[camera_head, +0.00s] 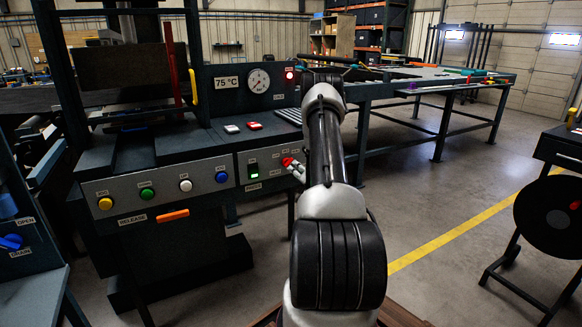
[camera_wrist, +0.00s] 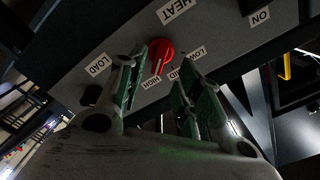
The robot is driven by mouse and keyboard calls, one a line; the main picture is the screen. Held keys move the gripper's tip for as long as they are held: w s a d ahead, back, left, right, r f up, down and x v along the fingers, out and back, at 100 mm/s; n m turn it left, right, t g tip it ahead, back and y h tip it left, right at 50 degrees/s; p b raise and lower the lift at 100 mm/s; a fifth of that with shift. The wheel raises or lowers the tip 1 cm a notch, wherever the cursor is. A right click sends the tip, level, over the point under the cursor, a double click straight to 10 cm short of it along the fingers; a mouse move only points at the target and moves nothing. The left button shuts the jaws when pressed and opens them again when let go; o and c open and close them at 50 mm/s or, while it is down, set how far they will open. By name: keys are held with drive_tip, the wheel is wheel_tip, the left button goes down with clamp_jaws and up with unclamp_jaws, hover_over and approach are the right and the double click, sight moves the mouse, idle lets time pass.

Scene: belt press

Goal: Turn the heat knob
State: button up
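In the head view the knob (camera_head: 288,161) shows at the right end of the press panel, partly covered by my fingers. My gripper (camera_wrist: 160,80) is open, its green-padded fingers apart on either side of the knob's lower area. I cannot tell whether either finger touches it. In the head view my arm hides most of the gripper.
The press panel (camera_head: 130,197) carries yellow, green, white and blue buttons left of the knob. A gauge (camera_head: 259,81) and a 75 °C display (camera_head: 226,82) stand above. A long table (camera_head: 440,87) is behind, right.

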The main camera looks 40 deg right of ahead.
sight(290, 164)
drive_tip(key=x, duration=0.6)
drive_tip(key=shift+w, duration=0.15)
clamp_jaws()
